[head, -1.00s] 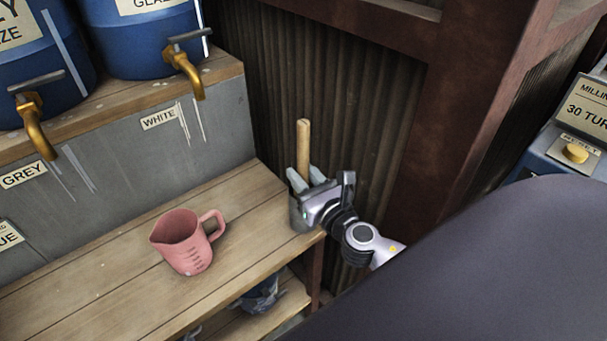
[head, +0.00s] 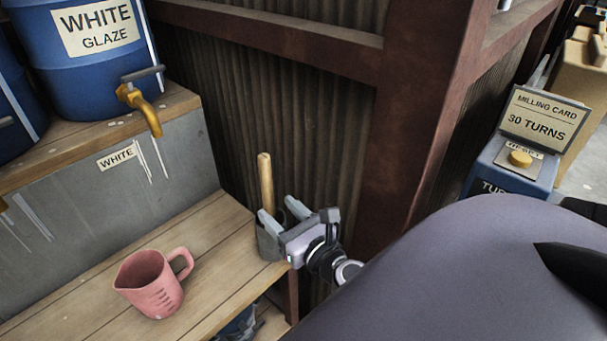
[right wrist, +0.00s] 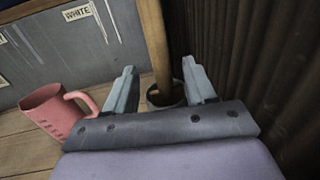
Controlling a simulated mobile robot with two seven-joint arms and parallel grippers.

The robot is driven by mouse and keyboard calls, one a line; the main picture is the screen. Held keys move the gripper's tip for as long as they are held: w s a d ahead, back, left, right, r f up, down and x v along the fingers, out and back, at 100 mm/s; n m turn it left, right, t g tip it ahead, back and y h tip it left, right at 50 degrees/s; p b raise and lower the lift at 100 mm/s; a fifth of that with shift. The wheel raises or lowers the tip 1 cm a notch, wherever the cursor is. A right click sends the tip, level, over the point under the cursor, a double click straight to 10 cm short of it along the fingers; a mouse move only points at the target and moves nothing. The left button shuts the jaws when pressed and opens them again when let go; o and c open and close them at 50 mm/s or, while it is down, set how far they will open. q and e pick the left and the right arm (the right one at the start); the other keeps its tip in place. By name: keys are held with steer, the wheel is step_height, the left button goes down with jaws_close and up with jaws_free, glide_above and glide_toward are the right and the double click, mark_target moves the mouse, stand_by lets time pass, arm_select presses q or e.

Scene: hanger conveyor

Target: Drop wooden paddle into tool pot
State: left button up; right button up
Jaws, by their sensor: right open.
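The wooden paddle (head: 265,183) stands upright, slightly tilted, in the grey tool pot (head: 268,244) at the right end of the wooden shelf. Its light handle sticks up out of the pot; its lower end is hidden inside. My right gripper (head: 278,209) is open at the pot's front right, its fingers apart near the rim. In the right wrist view the paddle (right wrist: 156,45) rises from the dark pot opening (right wrist: 166,96) beyond and between the two open fingertips (right wrist: 162,75), with no finger closed on it. My left gripper is not in view.
A pink measuring jug (head: 150,286) stands on the shelf (head: 205,222) left of the pot. Blue glaze barrels with brass taps (head: 143,105) stand above. A corrugated wall (head: 310,130) and rusty post (head: 415,110) are close behind and right. A milling card box (head: 518,160) is farther right.

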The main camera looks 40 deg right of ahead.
steer(key=s+b, duration=0.2)
steer(key=s, duration=0.5)
steer(key=s+a+f+m+g+y, duration=0.1)
steer(key=s+a+f+m+g, duration=0.1)
steer(key=f+m, duration=0.4)
steer(key=s+a+f+m+g+y, duration=0.1)
steer(key=f+m, duration=0.6)
steer(key=m, duration=0.9)
steer(key=s+a+f+m+g+y, duration=0.1)
steer(key=s+a+f+m+g, duration=0.2)
steer(key=a+f+m, duration=0.3)
steer(key=f+m+g, duration=0.1)
steer(key=m, duration=0.3)
steer(key=shift+s+m+y, duration=0.25)
steer(key=shift+m+y, duration=0.15)
steer(key=shift+r+g, duration=0.1)
steer(key=shift+g, duration=0.2)
steer(key=shift+r+p, duration=0.9)
steer(key=shift+p, duration=0.25)
